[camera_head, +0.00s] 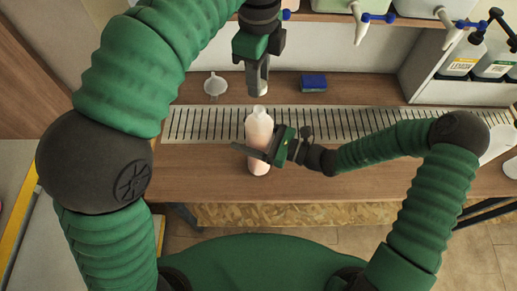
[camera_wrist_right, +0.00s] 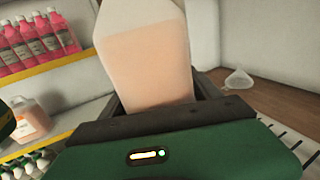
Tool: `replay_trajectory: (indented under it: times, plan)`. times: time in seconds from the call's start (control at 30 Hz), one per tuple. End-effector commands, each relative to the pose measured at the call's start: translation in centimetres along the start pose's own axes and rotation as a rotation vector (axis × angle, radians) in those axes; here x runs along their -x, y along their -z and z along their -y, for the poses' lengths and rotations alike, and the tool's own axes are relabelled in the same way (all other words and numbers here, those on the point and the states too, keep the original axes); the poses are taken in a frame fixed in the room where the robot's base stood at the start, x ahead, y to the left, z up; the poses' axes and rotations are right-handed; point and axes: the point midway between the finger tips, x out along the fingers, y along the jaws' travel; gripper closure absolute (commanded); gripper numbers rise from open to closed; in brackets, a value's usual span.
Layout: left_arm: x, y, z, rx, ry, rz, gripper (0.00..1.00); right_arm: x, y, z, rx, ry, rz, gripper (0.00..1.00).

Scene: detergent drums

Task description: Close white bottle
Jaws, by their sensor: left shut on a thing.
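The white bottle (camera_head: 259,128), translucent with pinkish liquid inside, is upright in front of me, its neck open at the top. My right gripper (camera_head: 256,154) has its fingers around the bottle's body; in the right wrist view the bottle (camera_wrist_right: 150,60) fills the space between the fingers. My left gripper (camera_head: 257,88) points down just above the bottle's neck, apart from it. It is shut on a small pale thing, which looks like the cap but is mostly hidden by the fingers.
A metal drain grate (camera_head: 355,122) runs along the wooden counter (camera_head: 200,178). Behind it are a clear funnel (camera_head: 215,86) and a blue sponge (camera_head: 313,82). Drums with taps (camera_head: 360,22) hang over the back. Bottles (camera_head: 497,62) stand on a shelf at right.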

Motion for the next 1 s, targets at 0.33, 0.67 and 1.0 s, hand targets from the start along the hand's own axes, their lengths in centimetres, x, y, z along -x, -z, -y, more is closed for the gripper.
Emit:
replay_trajectory:
  times: [0.33, 0.67, 1.0]
  plan:
    - [0.0, 0.0, 0.0, 0.0, 0.0, 0.0, 1.0, 0.1, 0.0, 0.1, 0.0, 0.001, -0.001, 0.75]
    - [-0.3, 0.0, 0.0, 0.0, -0.001, 0.0, 1.0, 0.1, 0.0, 0.1, 0.001, 0.002, -0.001, 1.0]
    - [-4.7, 0.1, -0.1, 0.0, -0.009, 0.002, 1.0, 0.1, 0.1, 0.1, 0.001, 0.002, -0.001, 1.0]
